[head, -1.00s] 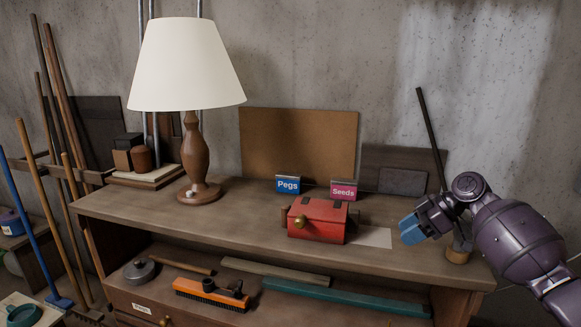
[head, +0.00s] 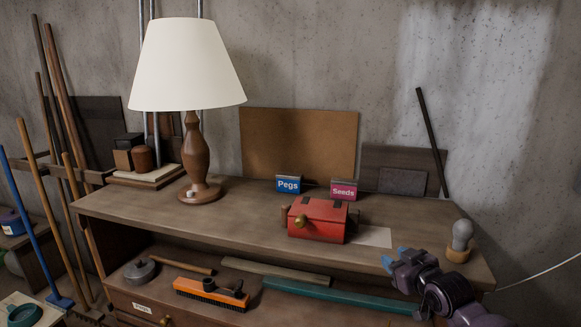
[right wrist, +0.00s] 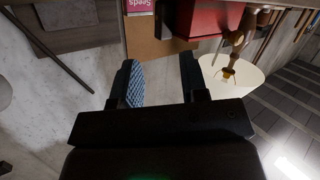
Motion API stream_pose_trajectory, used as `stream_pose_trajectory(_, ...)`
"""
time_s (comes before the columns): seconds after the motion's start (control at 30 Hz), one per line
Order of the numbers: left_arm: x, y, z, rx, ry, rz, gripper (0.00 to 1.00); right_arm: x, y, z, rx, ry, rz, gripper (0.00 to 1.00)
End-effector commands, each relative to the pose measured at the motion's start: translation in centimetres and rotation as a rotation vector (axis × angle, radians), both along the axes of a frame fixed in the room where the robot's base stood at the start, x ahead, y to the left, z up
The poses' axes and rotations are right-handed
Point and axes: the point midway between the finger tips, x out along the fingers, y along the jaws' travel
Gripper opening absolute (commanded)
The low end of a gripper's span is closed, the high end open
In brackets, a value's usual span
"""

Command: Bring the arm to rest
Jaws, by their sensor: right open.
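My right gripper (head: 394,259) is purple with blue fingertips. It is low at the right, in front of the bench's front edge in the head view. In the right wrist view its two dark fingers (right wrist: 160,85) stand apart with nothing between them. A red box (head: 317,221) with a brass knob sits on the bench top, left of the gripper and apart from it. The red box also shows in the right wrist view (right wrist: 203,18). My left gripper is not in view.
A bulb (head: 462,235) in a wooden holder stands at the bench's (head: 240,220) right end. A lamp (head: 197,150), a Pegs card (head: 288,185) and a Seeds card (head: 343,190) stand farther left. A teal bar (head: 335,297) lies on the shelf below.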

Motion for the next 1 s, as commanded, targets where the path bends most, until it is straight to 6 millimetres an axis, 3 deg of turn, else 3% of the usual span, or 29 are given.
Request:
stream_pose_trajectory(0.1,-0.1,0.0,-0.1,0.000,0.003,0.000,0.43,-3.9,0.2,-3.3,0.029,-0.029,-0.040,0.40)
stream_pose_trajectory(0.43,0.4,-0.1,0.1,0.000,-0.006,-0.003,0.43,-15.2,-0.4,-10.8,0.047,-0.025,-0.151,0.40)
stream_pose_trajectory(0.8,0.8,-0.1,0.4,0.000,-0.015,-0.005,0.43,-29.3,-1.7,-20.2,0.075,0.207,-0.295,0.40)
stream_pose_trajectory(1.0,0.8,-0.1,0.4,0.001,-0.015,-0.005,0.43,-33.9,-2.1,-23.0,0.082,0.298,-0.333,0.40)
